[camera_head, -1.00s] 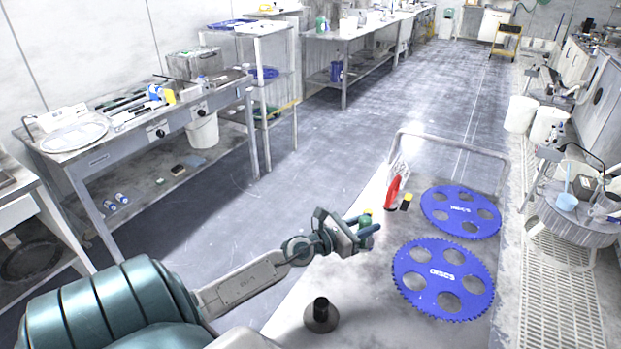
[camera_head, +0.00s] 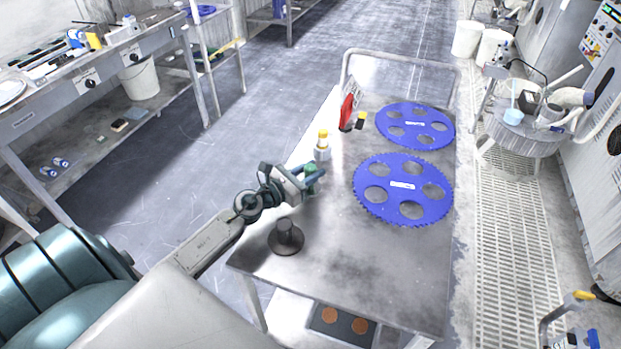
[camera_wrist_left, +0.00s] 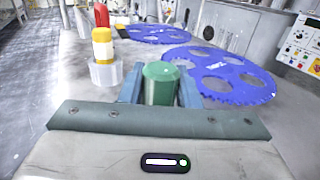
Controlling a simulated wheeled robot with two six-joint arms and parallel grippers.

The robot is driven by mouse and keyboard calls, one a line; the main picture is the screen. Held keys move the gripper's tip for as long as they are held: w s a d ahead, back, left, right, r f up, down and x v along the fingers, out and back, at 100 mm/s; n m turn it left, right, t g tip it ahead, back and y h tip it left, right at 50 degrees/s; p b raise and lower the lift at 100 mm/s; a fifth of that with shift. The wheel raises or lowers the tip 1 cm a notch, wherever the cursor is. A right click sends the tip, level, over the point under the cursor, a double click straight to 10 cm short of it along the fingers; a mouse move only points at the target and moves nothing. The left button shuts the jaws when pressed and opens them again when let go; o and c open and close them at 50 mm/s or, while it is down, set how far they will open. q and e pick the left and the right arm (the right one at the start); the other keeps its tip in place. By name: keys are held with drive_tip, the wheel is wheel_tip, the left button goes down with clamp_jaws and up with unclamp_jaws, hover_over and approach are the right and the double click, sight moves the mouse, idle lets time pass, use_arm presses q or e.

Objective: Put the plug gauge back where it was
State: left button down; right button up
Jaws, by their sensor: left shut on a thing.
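My left gripper (camera_head: 313,178) is shut on a green cylinder, which I take to be the plug gauge (camera_head: 310,183). In the left wrist view the plug gauge (camera_wrist_left: 160,84) stands upright between the two fingers (camera_wrist_left: 160,88). Its lower end is hidden, and I cannot tell whether it touches the table. A yellow-topped white piece on a grey base (camera_head: 322,146) stands just beyond the gripper. In the left wrist view this piece (camera_wrist_left: 103,60) is left of the plug gauge and apart from it. My right gripper is not in view.
A metal table (camera_head: 345,270) carries two blue toothed discs (camera_head: 403,188) (camera_head: 415,112) at its right. A dark post on a round base (camera_head: 287,238) stands near the front left. A red piece (camera_head: 347,112) and a small black-and-yellow block (camera_head: 361,120) are farther back.

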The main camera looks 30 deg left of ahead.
use_arm(q)
drive_tip(key=shift+f, duration=0.25)
drive_tip(key=c, duration=1.1)
unclamp_jaws()
drive_tip(key=shift+f, duration=0.15)
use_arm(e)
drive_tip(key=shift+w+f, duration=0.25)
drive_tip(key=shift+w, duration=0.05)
